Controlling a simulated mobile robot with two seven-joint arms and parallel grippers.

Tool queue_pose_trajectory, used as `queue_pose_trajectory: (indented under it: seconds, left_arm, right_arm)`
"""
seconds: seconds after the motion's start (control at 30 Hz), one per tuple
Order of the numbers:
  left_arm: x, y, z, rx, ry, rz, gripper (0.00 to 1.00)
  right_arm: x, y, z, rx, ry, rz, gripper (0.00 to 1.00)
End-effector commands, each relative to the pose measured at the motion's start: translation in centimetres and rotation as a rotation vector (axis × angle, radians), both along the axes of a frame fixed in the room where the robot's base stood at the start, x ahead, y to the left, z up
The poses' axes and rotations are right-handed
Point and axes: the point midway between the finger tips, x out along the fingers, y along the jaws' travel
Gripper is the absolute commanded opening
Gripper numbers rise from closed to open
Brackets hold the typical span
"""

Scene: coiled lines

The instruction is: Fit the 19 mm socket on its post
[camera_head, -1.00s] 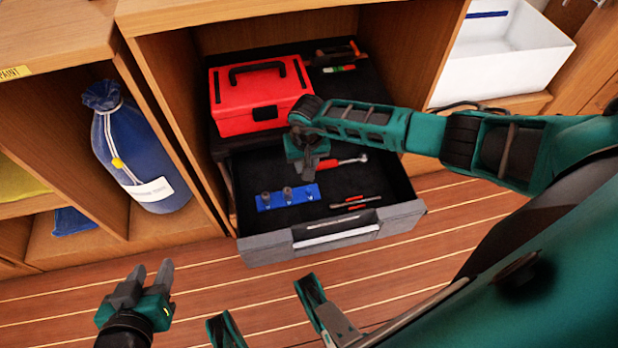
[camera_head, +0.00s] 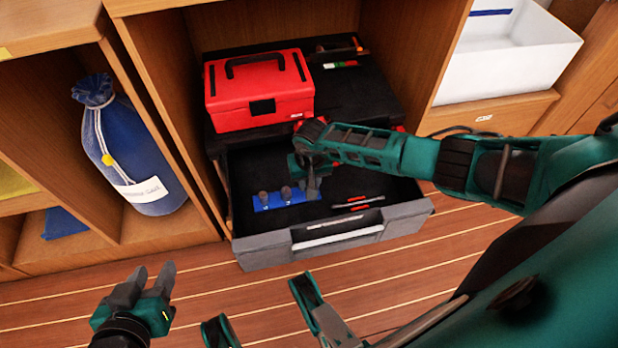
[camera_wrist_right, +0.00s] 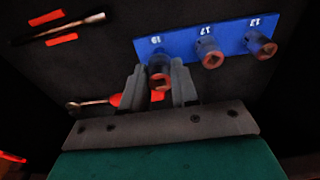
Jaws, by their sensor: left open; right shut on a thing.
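The blue socket rail (camera_head: 272,203) lies in the open drawer. In the right wrist view the rail (camera_wrist_right: 183,44) carries two standing sockets, one in the middle (camera_wrist_right: 210,55) and one at the right end (camera_wrist_right: 262,46). My right gripper (camera_head: 313,192) is at the rail's right end in the head view. In the wrist view my right gripper (camera_wrist_right: 160,78) is shut on the 19 mm socket (camera_wrist_right: 160,70), which is at the end marked 19. The post there is hidden; I cannot tell whether the socket is around it. My left gripper (camera_head: 153,275) is open and empty, away from the drawer.
The drawer (camera_head: 335,236) also holds red-handled tools (camera_head: 352,203) and a ratchet (camera_wrist_right: 115,100). A red toolbox (camera_head: 260,95) stands above behind it. A blue bag (camera_head: 130,150) is in the left cubby, a white bin (camera_head: 510,60) at upper right.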

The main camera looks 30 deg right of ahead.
Motion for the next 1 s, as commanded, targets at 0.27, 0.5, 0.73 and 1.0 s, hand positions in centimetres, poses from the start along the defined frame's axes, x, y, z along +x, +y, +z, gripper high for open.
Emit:
queue_pose_trajectory:
  seconds: [0.27, 0.5, 0.73, 1.0]
  left_arm:
    - [0.47, -0.10, 0.35, -0.005, -0.013, 0.000, 0.43]
    - [0.52, -0.07, 0.38, -0.004, -0.014, 0.001, 0.43]
    - [0.52, -0.02, 0.35, -0.004, -0.014, 0.002, 0.43]
    - [0.42, 0.04, 0.22, -0.003, -0.011, 0.003, 0.43]
  right_arm:
    - [0.06, -0.03, -0.29, 0.001, -0.001, -0.001, 0.00]
    - [0.05, -0.06, -0.27, -0.001, -0.002, 0.000, 0.00]
    - [-0.07, 0.00, -0.32, 0.000, -0.001, -0.001, 0.00]
    - [-0.06, 0.04, -0.31, 0.000, -0.001, 0.000, 0.00]
